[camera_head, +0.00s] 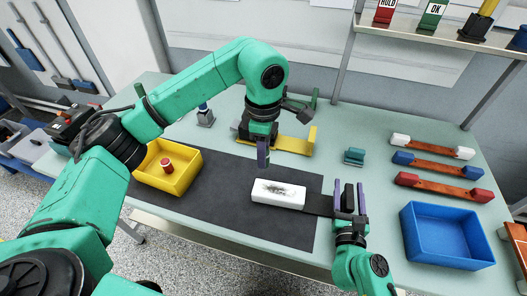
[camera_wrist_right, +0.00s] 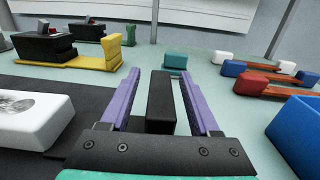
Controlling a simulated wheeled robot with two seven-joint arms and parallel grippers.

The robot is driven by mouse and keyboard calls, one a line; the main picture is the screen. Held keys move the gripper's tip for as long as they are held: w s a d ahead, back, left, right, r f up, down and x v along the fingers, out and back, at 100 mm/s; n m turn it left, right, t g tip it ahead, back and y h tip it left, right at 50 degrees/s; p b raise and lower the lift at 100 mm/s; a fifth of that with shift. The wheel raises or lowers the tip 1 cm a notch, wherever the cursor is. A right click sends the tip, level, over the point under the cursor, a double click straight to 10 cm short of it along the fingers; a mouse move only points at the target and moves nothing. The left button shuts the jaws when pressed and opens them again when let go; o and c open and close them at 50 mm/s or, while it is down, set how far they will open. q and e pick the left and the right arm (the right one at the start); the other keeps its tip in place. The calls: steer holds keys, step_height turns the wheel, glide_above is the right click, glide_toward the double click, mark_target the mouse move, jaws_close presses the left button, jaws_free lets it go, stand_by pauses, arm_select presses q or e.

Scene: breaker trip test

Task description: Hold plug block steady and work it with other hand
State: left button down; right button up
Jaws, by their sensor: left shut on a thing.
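A white block (camera_head: 278,191) with a dark smudged patch on top lies on the dark mat; its end shows at the left of the right wrist view (camera_wrist_right: 35,118). A black block (camera_wrist_right: 161,103) stands between the purple fingers of my right gripper (camera_head: 350,190). Gaps show on both sides, so that gripper is open around it. My left gripper (camera_head: 262,165) points down with its fingers together, appearing above the white block's far side in the head view. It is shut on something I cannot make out. I cannot tell which block is the plug block.
A yellow bin (camera_head: 185,185) holding a red item is left on the mat (camera_head: 225,215). A blue bin (camera_head: 447,262) is at right. Behind it lie white, blue and red-ended bars (camera_head: 436,166). A yellow fixture (camera_head: 295,143) and teal block (camera_head: 354,156) stand farther back.

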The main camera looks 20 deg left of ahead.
steer(key=s, duration=1.1)
steer(key=shift+s+d, duration=0.25)
steer(key=shift+d, duration=0.15)
steer(key=shift+s+d, duration=0.1)
steer(key=shift+s, duration=0.2)
